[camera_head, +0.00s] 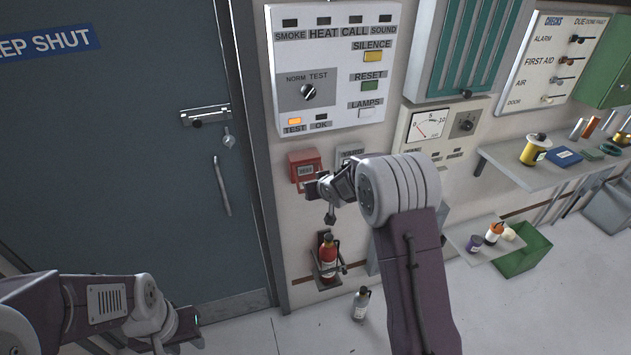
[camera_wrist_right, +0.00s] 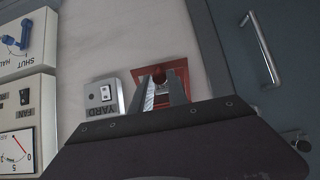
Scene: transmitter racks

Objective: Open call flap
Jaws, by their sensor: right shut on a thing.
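The red call box (camera_head: 304,163) is on the wall right of the door, below the large alarm panel, with a small grey label on its face. My right gripper (camera_head: 314,188) is at its lower edge. In the right wrist view, upside down, the fingers (camera_wrist_right: 163,93) reach onto the red box (camera_wrist_right: 179,74) and are shut on its flap. The fingers cover much of the box, so how far the flap stands open cannot be told. My left gripper (camera_head: 178,343) is low at the left, fingers apart, empty, away from the box.
The YARD box (camera_head: 350,155) is close right of the call box; it shows in the wrist view (camera_wrist_right: 103,97). The alarm panel (camera_head: 335,68) is above. A fire extinguisher (camera_head: 328,260) hangs below and a bottle (camera_head: 361,303) stands on the floor. The door (camera_head: 110,150) is left.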

